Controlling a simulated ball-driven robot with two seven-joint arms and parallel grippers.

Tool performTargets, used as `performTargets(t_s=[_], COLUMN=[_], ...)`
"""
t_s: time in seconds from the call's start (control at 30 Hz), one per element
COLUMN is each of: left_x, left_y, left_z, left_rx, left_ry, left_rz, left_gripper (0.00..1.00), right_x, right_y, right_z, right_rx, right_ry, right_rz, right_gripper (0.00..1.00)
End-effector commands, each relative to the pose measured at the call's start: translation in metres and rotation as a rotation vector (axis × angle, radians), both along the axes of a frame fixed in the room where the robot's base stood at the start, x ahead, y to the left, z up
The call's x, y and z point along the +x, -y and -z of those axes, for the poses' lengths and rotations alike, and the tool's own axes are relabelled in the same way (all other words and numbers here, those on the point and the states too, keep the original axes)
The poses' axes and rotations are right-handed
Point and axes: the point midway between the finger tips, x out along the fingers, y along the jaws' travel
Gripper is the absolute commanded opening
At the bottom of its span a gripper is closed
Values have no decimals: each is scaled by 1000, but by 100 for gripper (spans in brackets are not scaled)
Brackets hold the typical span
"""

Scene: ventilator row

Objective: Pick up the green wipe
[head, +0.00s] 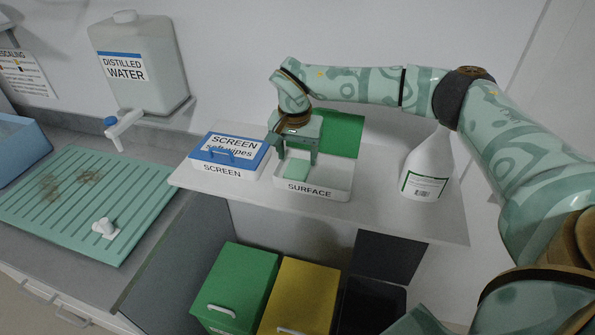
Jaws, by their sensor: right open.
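The green wipe (296,170) lies in the white SURFACE box (313,190), whose green lid (341,133) stands open at the back. My right gripper (298,161) points down over this box, its fingers apart and close above the wipe. Nothing shows held between them. From this angle I cannot tell whether the fingertips touch the wipe. My left gripper is not in view.
A SCREEN box (226,152) with a blue lid sits shut just left of the SURFACE box. A white spray bottle (428,165) stands right on the shelf (385,222). Green (236,284) and yellow (300,292) bins stand below. A water container (140,65) is at left.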

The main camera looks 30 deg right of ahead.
Motion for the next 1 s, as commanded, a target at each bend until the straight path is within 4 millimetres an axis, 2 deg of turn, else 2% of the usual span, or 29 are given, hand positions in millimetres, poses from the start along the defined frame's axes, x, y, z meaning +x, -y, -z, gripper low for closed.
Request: performTargets(t_s=[0.1, 0.2, 0.5, 0.6, 0.63, 1.0], left_x=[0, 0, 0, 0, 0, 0], left_y=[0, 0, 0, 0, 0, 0], left_z=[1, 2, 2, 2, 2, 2], left_rx=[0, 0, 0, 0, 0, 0], left_ry=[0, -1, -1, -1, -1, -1], left_rz=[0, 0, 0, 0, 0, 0], left_gripper=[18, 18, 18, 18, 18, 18], right_x=[2, 4, 5, 4, 4, 5], right_y=[2, 3, 4, 4, 4, 4], right_z=[22, 36, 41, 41, 41, 38], right_rx=[0, 0, -1, 0, 0, 0], right_ry=[-5, -3, -1, -1, -1, -1], right_rz=[0, 0, -1, -1, -1, -1], right_gripper=[62, 62, 62, 34, 28, 28])
